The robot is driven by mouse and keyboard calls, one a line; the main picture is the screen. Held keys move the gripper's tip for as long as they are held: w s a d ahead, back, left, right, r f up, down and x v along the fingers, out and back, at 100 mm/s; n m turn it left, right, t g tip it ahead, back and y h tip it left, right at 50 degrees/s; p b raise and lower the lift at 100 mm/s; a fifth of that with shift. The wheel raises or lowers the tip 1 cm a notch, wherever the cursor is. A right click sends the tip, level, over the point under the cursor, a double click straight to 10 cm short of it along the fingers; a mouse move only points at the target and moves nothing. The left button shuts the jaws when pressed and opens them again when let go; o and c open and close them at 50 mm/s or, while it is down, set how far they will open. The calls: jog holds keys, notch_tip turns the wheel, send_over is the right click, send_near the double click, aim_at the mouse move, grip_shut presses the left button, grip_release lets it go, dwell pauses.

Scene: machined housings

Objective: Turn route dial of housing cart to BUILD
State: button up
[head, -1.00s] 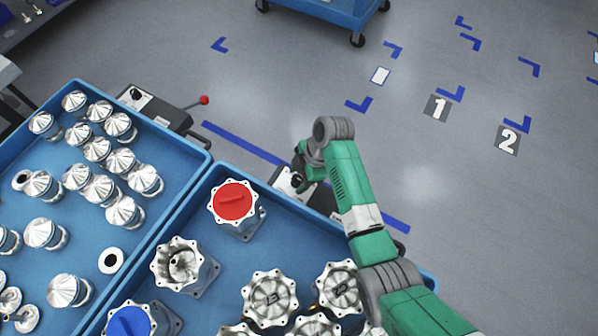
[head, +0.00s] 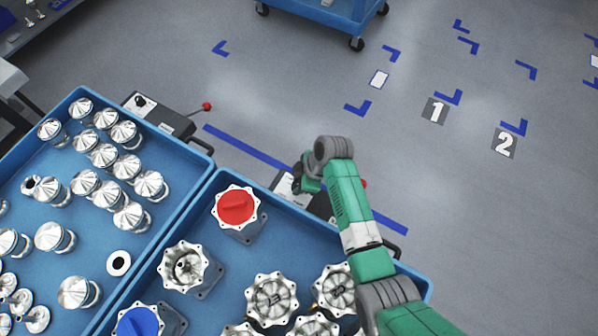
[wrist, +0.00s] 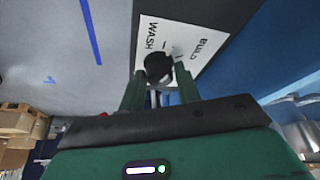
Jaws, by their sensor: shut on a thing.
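The route dial (wrist: 158,68) is a dark round knob on a white plate (wrist: 185,33) lettered WASH and BUILD in the wrist view. My gripper (wrist: 160,82) is shut on the dial, one green finger on each side. A small pale mark shows beside the knob on its BUILD side; I cannot tell for certain where the dial points. In the head view my gripper (head: 302,186) is at the control box (head: 284,184) on the far edge of the housing cart (head: 225,178). My wrist and arm partly hide the box there.
The housing cart holds several metal housings, one with a red cap (head: 236,208) and one with a blue cap (head: 138,322). A second blue cart (head: 190,160) with cone-topped parts stands left, with its own box and red-knobbed lever (head: 207,107).

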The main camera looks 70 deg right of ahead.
jog(key=m+h+p, duration=0.1)
jog(key=m, duration=0.1)
jog(key=m+p, duration=0.2)
jog(key=shift+a+r+h, duration=0.15)
jog(key=shift+r+h, duration=0.05)
jog(key=shift+h, duration=0.2)
jog(key=shift+f+m+h+p, duration=0.15)
jog(key=shift+m+h+p, duration=0.65)
jog(key=shift+m, duration=1)
jog(key=shift+m+p, duration=0.3)
jog(key=o, duration=1)
jog(key=shift+c, duration=0.2)
jog(key=p+v, duration=0.2)
jog(key=v, duration=0.5)
jog(key=shift+r, duration=0.35)
